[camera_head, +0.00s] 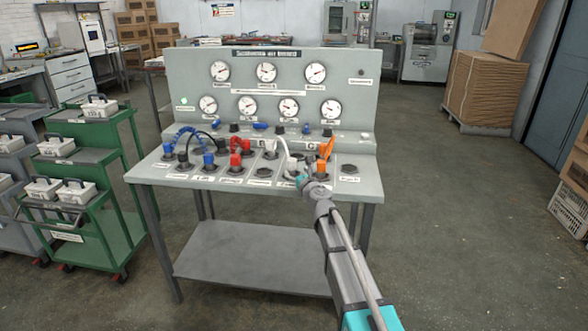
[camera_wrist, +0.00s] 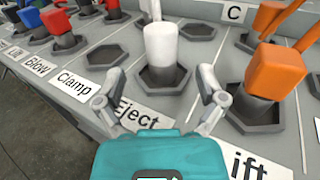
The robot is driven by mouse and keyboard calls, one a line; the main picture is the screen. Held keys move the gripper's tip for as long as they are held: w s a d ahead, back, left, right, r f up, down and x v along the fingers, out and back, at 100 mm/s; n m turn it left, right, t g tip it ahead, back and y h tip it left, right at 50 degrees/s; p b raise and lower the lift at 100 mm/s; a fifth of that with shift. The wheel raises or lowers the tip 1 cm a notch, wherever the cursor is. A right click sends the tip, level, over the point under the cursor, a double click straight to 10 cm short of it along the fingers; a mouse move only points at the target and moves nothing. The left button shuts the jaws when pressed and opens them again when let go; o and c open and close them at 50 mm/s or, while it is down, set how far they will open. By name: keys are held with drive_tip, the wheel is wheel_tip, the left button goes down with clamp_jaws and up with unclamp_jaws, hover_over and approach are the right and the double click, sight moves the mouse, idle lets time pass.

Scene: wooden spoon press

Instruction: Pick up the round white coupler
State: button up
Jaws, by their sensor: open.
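The round white coupler (camera_wrist: 161,46) stands upright in a dark hexagonal socket behind the "Eject" label in the wrist view. In the head view a white coupler with its curved hose (camera_head: 290,164) shows just beyond my gripper, partly hidden by it. My gripper (camera_wrist: 160,98) is open, its two fingers apart on either side of the Eject socket's near edge. The fingertips are in front of the coupler and do not appear to touch it. In the head view my gripper (camera_head: 303,180) is over the right half of the bench panel.
An orange coupler (camera_wrist: 275,70) stands close to the right finger, in the socket by the "ift" label. Red and blue couplers stand to the left. An empty socket (camera_wrist: 107,54) lies left of the white coupler. The gauge panel (camera_head: 270,85) rises behind.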

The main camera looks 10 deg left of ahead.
sight(294, 165)
drive_tip(key=shift+w, duration=0.1)
drive_tip(key=shift+w+a+r, duration=0.2)
drive_tip(key=shift+w+a, duration=0.1)
drive_tip(key=shift+w, duration=0.3)
drive_tip(key=shift+p+x, duration=0.4)
drive_tip(key=shift+x, duration=1.5)
drive_tip(key=shift+r, duration=0.2)
drive_tip(key=shift+c, duration=0.2)
clamp_jaws()
